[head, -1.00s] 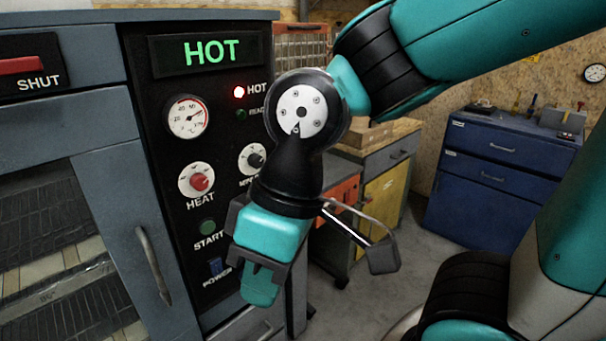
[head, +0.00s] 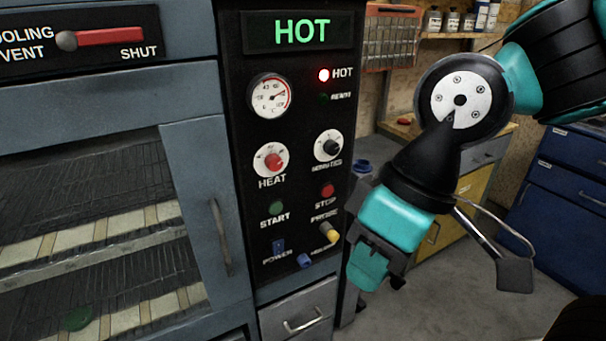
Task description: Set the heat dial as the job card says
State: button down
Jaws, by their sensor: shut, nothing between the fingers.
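The heat dial (head: 272,161) is a red knob on a white round scale, on the black control panel (head: 296,105) of a grey-blue oven. The scale marks are too small to read. My gripper (head: 376,272) hangs to the right of the panel, lower than the dial and apart from it. It is shut and empty, pointing down. A green "HOT" display (head: 301,32) and a red lamp (head: 323,75) are lit. The gauge (head: 269,95) has its needle toward the upper right. No job card is readable in view.
A black-and-white minutes dial (head: 328,146) sits right of the heat dial. Below are a green start button (head: 276,208), red stop button (head: 327,190) and blue power switch (head: 278,246). The vent lever (head: 110,37) points to SHUT. Blue drawers (head: 560,185) stand at right.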

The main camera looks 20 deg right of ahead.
aim_at(274, 162)
jog(key=z, duration=1.6)
jog(key=k, duration=0.8)
jog(key=u, duration=1.2)
jog(key=i, duration=0.3)
jog(key=u, duration=0.2)
